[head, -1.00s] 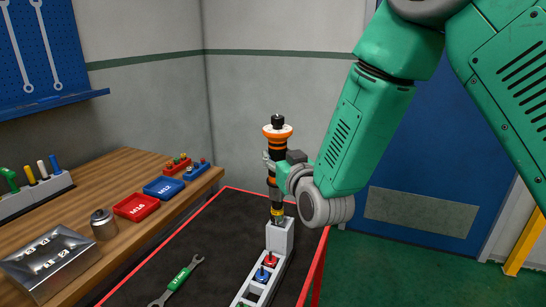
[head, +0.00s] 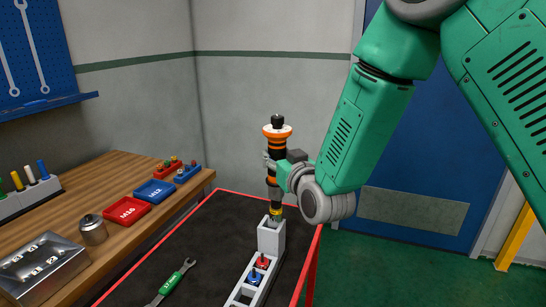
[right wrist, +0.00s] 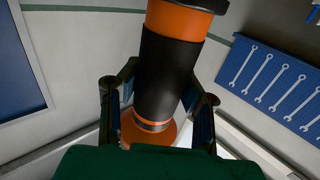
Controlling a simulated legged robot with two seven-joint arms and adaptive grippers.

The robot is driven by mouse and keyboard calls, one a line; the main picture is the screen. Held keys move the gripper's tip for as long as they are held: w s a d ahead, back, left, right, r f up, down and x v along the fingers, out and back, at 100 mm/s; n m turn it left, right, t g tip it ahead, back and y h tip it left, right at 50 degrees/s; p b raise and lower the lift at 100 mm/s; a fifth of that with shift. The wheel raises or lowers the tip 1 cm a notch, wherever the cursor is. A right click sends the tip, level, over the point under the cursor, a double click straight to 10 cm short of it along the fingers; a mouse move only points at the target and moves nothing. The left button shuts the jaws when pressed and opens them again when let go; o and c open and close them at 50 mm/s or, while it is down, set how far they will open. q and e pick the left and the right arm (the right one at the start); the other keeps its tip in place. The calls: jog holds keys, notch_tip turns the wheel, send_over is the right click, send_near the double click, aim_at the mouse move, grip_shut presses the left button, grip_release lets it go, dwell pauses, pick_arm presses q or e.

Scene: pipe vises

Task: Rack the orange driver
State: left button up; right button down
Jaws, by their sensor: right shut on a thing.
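The orange driver (head: 277,131) stands upright, with orange and black bands, a black knob on top and a yellow collar near its lower end. My right gripper (head: 272,168) is shut on its black middle section, in the head view. The right wrist view shows the driver (right wrist: 168,75) between the two fingers (right wrist: 160,112). The driver's lower end is at the top of the tall grey block of the rack (head: 271,241). I cannot tell whether the tip is inside the block or just above it. My left gripper is not in view.
The rack's lower slots hold red (head: 262,262) and blue (head: 254,275) pieces. A green wrench (head: 173,282) lies on the dark red-edged cart top (head: 215,225). The wooden bench (head: 120,180) at left holds red and blue trays, a metal cylinder and a metal box.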

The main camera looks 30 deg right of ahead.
jog(key=shift+a+r, duration=0.15)
jog(key=shift+a, duration=0.25)
jog(key=shift+d+f+b, duration=0.3)
jog(key=shift+f, duration=0.1)
jog(key=shift+a+f, duration=0.2)
dwell(0.4)
jog(key=shift+f, duration=0.15)
dwell(0.5)
